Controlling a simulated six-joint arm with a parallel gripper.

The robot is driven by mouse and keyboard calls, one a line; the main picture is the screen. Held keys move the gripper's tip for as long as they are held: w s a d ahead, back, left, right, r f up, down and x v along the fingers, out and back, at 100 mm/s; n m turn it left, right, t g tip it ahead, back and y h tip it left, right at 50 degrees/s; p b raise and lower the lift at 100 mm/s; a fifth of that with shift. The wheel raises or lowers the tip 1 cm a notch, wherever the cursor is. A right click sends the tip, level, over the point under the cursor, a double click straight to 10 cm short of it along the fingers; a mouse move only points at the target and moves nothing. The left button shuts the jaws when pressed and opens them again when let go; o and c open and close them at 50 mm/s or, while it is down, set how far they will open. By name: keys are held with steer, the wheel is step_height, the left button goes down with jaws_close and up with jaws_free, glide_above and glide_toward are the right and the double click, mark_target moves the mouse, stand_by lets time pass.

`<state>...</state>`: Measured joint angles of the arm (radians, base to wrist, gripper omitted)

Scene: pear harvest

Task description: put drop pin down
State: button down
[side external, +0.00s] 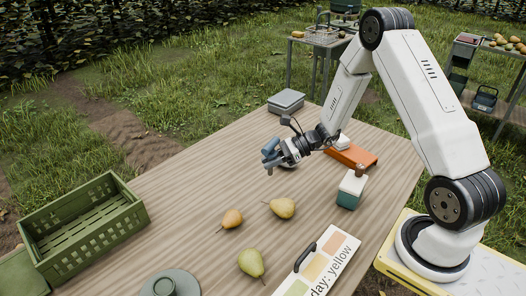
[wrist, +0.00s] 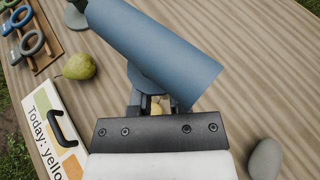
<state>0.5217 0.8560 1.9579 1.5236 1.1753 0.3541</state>
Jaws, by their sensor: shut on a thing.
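My gripper (side external: 277,157) is shut on a blue cylindrical piece (side external: 270,146), which I take to be the drop pin. The piece also shows large in the wrist view (wrist: 155,50), lying slantwise across the front of the fingers. A rounded blue part (wrist: 147,82) shows beneath it, close to the fingers. The gripper appears to be above the wooden table, behind the pears. The gap between the piece and the table cannot be judged well. The piece hides much of the fingertips in the wrist view.
Two pears (side external: 232,219) (side external: 282,208) and a green pear (side external: 251,263) lie on the table (side external: 180,195). A green crate (side external: 85,225) stands left.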

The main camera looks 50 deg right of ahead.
steer(key=s+a+n+g+y, duration=0.1)
steer(key=s+a+n+g, duration=0.1)
steer(key=a, duration=1.9)
steer(key=shift+a+r+n+g, duration=0.15)
steer(key=shift+a+n+g, duration=0.15)
steer(key=shift+g, duration=0.1)
steer(key=shift+w+a+f, duration=0.6)
steer(key=shift+w+f, duration=0.95)
steer(key=shift+w, duration=0.6)
steer(key=shift+w+a+f, duration=0.6)
steer(key=shift+w+f, duration=1)
steer(key=shift+w, duration=0.5)
steer(key=shift+w+a+f, duration=0.6)
steer(key=shift+w+f, duration=0.95)
steer(key=shift+w, duration=0.6)
steer(key=shift+w+f, duration=0.2)
steer(key=shift+f, duration=1.65)
